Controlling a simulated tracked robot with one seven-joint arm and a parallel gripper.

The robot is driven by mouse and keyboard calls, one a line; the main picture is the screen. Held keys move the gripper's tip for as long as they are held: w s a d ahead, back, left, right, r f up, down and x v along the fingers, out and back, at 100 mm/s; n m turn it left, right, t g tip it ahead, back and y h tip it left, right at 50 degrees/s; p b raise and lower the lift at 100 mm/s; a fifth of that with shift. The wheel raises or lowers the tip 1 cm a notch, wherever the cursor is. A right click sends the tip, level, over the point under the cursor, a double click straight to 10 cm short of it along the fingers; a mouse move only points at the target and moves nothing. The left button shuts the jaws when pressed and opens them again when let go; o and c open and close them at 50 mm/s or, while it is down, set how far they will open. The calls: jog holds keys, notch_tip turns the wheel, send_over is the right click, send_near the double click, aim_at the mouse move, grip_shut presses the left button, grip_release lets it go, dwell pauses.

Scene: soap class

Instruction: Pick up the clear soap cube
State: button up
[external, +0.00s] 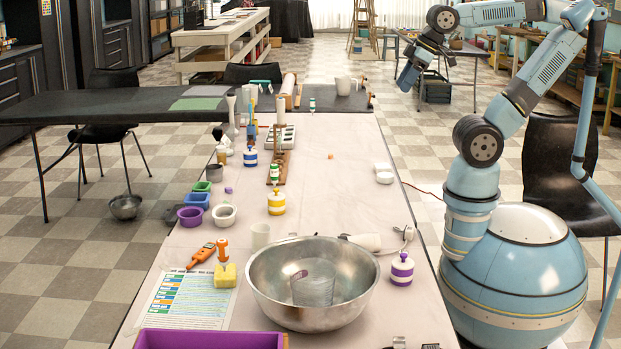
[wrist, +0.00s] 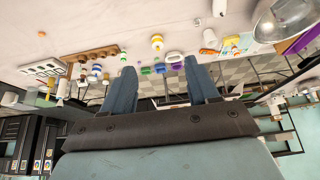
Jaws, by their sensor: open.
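I cannot make out a clear soap cube for certain in either view. A small orange piece (external: 330,156) lies alone on the table's pale cover, and a small orange spot (wrist: 42,34) shows in the wrist view. My gripper (external: 404,84) is raised beyond the table's right edge, far from the tabletop things. In the wrist view, its two blue fingers stand apart with nothing between them (wrist: 160,78).
A metal bowl (external: 270,290) holding a clear beaker (external: 314,290) stands near the front. Jars, small coloured tubs (external: 191,216) and a wooden rack line the left side. A purple tray (external: 160,341) is at the front edge. The table's middle right is mostly clear.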

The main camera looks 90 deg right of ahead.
jog(key=shift+c, duration=0.2)
dwell(0.3)
jog(key=w+a+f+n+g, duration=0.3)
jog(key=w+a+f+n, duration=0.5)
jog(key=a+f+n, duration=0.6)
jog(key=s+a+f+n+g, duration=0.1)
jog(key=a+f+n, duration=0.2)
jog(key=f+n, duration=0.3)
jog(key=s+a+f+n+g, duration=0.2)
jog(key=a+f+n, duration=0.2)
jog(key=f+n, duration=0.3)
jog(key=s+a+f+n+g, duration=0.1)
jog(key=s+a+f+n, duration=0.1)
jog(key=f+n, duration=0.4)
jog(key=shift+s+a+f, duration=0.1)
jog(key=shift+a+f, duration=0.8)
jog(key=shift+s+a+f, duration=0.15)
jog(key=shift+f, duration=1.2)
jog(key=shift+s+a+f, duration=0.15)
jog(key=shift+f, duration=1.15)
